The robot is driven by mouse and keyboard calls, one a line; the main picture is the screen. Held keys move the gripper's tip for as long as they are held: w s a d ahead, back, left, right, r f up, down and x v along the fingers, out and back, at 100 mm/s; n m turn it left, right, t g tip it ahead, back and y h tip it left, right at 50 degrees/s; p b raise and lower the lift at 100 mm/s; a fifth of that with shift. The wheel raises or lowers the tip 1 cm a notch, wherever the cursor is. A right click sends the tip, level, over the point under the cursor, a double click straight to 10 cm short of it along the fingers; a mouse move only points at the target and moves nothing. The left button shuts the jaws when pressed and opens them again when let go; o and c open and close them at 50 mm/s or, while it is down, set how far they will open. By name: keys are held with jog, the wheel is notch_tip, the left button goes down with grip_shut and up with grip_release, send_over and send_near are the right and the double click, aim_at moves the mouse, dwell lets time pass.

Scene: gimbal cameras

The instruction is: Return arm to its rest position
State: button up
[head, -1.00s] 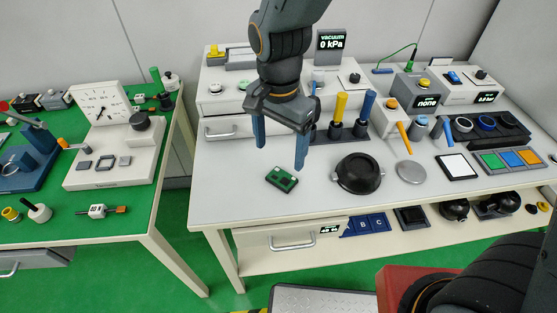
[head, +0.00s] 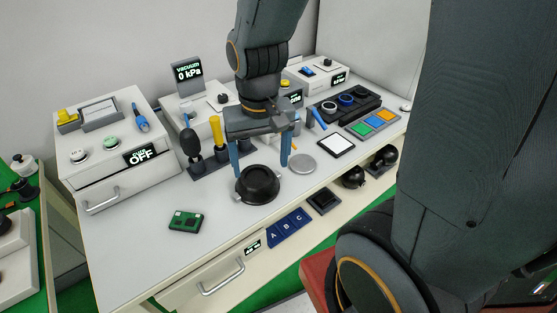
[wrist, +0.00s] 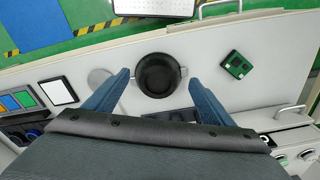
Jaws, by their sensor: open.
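My gripper (head: 261,163) hangs from my arm over the grey-white workbench (head: 130,245), its two blue fingers apart and nothing between them. In the head view it points down just above and behind a round black pot-like holder (head: 258,184). In the wrist view my gripper (wrist: 160,88) shows both fingers spread, with the black holder (wrist: 158,75) beyond and between the tips. A green circuit board (head: 185,221) lies flat on the bench, left of the gripper and apart from it.
Upright tools in a rack (head: 210,166) stand just left of and behind the gripper. A vacuum display (head: 187,74) and control boxes line the back. A grey disc (head: 302,164) and a white pad (head: 337,145) lie to the right. The bench's front left is clear.

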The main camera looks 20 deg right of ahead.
jog(key=shift+n, duration=0.6)
jog(key=d, duration=0.1)
jog(key=s+d, duration=0.1)
jog(key=d, duration=0.2)
jog(key=shift+s+f, duration=0.15)
jog(key=shift+s, duration=0.2)
dwell(0.3)
